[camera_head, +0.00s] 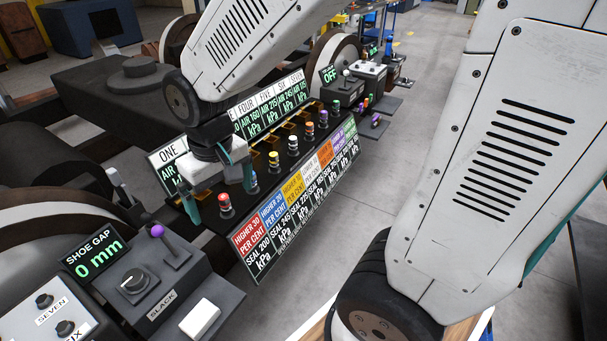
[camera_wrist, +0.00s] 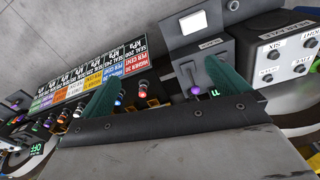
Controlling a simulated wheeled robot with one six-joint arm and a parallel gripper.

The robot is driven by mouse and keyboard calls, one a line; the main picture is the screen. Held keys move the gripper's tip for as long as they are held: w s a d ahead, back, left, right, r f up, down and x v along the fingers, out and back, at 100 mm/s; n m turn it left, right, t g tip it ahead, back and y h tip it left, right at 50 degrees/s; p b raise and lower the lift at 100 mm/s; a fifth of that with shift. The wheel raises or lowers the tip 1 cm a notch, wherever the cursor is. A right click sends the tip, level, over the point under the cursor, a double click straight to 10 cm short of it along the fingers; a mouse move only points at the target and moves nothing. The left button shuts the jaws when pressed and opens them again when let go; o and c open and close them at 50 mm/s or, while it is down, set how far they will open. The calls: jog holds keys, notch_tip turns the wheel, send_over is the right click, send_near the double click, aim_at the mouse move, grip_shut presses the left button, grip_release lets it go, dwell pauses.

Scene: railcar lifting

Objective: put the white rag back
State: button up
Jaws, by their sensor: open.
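In the wrist view my gripper (camera_wrist: 162,72) is apart from the white piece.
Coloured knobs line a dark rail, with a label board (camera_head: 300,195) in front and air-pressure signs (camera_head: 270,105) behind. A purple-topped lever (camera_head: 165,240) rises from the SLACK box near the white piece. Large wheels stand behind. The grey floor (camera_head: 330,255) in front is clear.

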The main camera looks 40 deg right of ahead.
jog(key=s+d+r, duration=0.3)
jog(key=s+r, duration=0.1)
jog(key=s, duration=0.3)
jog(key=s+d+r+m, duration=0.1)
jog(key=s+d+r, duration=0.3)
jog(key=s, duration=0.4)
jog(key=shift+r, duration=0.75)
